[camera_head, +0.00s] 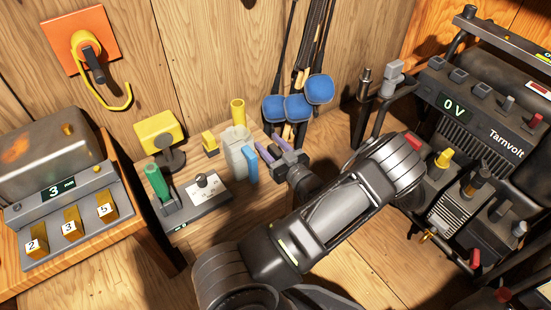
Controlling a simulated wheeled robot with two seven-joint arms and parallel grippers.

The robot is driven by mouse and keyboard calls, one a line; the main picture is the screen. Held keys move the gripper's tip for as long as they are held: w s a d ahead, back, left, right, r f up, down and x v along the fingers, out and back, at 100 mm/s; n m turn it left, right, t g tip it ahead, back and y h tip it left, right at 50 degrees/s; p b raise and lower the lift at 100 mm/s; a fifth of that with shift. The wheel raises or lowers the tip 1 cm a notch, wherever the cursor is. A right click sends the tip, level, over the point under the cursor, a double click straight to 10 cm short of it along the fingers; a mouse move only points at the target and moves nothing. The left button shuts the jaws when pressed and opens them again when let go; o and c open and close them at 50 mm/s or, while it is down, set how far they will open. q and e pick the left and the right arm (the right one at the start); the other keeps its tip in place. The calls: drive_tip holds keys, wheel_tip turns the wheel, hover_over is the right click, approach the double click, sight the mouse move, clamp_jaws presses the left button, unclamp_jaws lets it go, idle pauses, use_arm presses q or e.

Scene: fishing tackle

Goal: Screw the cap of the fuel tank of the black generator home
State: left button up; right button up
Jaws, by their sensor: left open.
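The black generator (465,135) marked Tarnvolt stands at the right, its display reading 0 V. Its dark rounded tank (510,75) is cut by the right edge. I cannot tell for certain which part is the fuel cap; a yellow knob (443,160) sits upright on the front of the machine. My left gripper (267,149) is open, its purplish fingers pointing left beside a blue block (250,165) and a pale holder (238,148) on the small bench. It is well left of the generator, with my arm between them. I see nothing between its fingers. My right gripper is out of view.
A metal box (70,195) with numbered yellow tabs stands on a wooden bench at the left. Blue-ended rods (297,107) lean behind my gripper. Bare floor shows at the lower middle.

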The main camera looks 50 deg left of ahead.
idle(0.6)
use_arm(q)
clamp_jaws()
idle(0.4)
